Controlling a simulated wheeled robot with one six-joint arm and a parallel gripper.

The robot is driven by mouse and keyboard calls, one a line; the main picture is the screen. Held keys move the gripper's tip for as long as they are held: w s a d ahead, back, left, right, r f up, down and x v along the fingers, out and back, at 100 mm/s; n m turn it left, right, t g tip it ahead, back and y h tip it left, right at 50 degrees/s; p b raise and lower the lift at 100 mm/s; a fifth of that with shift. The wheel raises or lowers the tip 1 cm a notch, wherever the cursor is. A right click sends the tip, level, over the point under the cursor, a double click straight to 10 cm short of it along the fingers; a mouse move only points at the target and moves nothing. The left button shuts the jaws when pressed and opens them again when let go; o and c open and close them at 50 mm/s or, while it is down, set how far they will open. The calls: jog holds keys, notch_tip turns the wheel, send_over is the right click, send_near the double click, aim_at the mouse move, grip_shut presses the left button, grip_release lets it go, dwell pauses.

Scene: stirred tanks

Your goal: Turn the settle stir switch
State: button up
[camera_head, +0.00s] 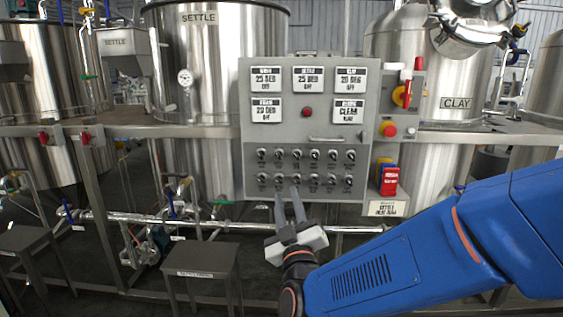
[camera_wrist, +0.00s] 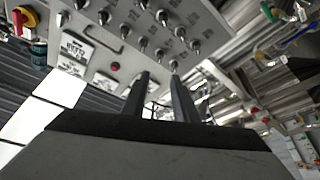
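A grey control panel (camera_head: 259,185) stands in the middle of the head view. It carries two rows of small dark toggle switches (camera_head: 295,155); their labels are too small to read, so I cannot tell which is the settle stir switch. The same switches show, seen tilted, in the wrist view (camera_wrist: 162,17). My gripper (camera_head: 288,192) reaches up to the panel's lower edge, just below the bottom row as seen in the head view. In the wrist view its two fingers (camera_wrist: 160,78) stand apart with nothing between them. I cannot tell whether a fingertip touches the panel.
Displays (camera_head: 266,77) and a red button (camera_head: 308,112) sit above the switches, over a handle (camera_head: 330,139). A red-yellow rotary switch (camera_head: 402,95) is at right. The SETTLE tank (camera_head: 205,60) and CLAY tank (camera_head: 460,85) stand behind. A pipe (camera_head: 150,218) runs below.

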aim_at(279, 157)
jog(key=x, duration=1.6)
jog(key=shift+r, duration=0.1)
grip_shut()
